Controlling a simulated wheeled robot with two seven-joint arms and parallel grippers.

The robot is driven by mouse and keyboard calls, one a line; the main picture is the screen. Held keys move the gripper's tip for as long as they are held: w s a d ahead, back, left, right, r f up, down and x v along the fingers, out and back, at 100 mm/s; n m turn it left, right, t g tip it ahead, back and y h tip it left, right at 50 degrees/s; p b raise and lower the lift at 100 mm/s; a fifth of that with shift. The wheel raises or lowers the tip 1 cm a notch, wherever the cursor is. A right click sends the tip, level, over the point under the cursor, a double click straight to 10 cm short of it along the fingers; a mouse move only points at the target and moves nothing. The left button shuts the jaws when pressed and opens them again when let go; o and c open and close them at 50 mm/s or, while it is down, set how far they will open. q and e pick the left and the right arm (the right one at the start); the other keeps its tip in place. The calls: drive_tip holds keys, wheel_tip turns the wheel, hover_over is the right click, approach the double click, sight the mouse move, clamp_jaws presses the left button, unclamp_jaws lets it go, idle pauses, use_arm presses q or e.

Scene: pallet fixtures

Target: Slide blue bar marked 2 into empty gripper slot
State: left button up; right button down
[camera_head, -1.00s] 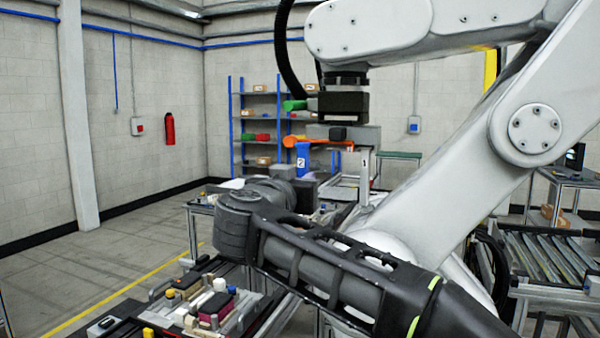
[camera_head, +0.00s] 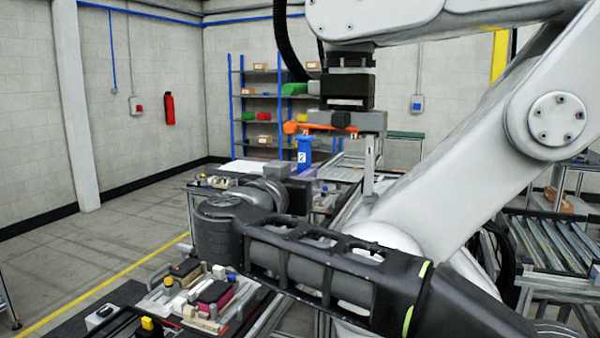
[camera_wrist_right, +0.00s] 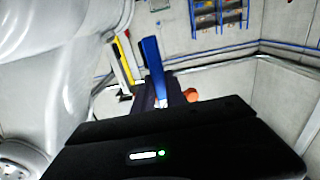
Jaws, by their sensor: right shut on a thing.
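The blue bar marked 2 (camera_head: 304,152) stands upright in my right gripper (camera_head: 300,184), which is shut on its lower part. In the right wrist view, the blue bar (camera_wrist_right: 152,58) rises from between the dark fingers (camera_wrist_right: 161,98). The big white robot arm's tool head (camera_head: 347,119) hangs above and to the right of the bar. A black block (camera_head: 340,119) faces me there; I cannot clearly make out the empty slot. My left gripper is not in view.
The white robot arm (camera_head: 470,140) fills the right side, close to my right arm. A bench with fixtures and coloured blocks (camera_head: 212,292) lies below left. A blue-framed shelf (camera_head: 233,105) stands far behind. Open floor (camera_head: 100,240) lies to the left.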

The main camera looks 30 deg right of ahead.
drive_tip(key=shift+w+d+r+p, duration=0.2)
drive_tip(key=shift+r+p, duration=0.05)
drive_tip(key=shift+p, duration=0.15)
drive_tip(key=shift+p+x, duration=0.75)
drive_tip(key=shift+f+b+x, duration=0.15)
drive_tip(key=shift+x, duration=1.15)
drive_tip(key=shift+f+b+x, duration=0.15)
drive_tip(key=shift+x, duration=1.1)
drive_tip(key=shift+s+a+p, duration=0.1)
drive_tip(key=shift+s+p, duration=0.05)
drive_tip(key=shift+p, duration=0.2)
drive_tip(key=shift+p, duration=0.35)
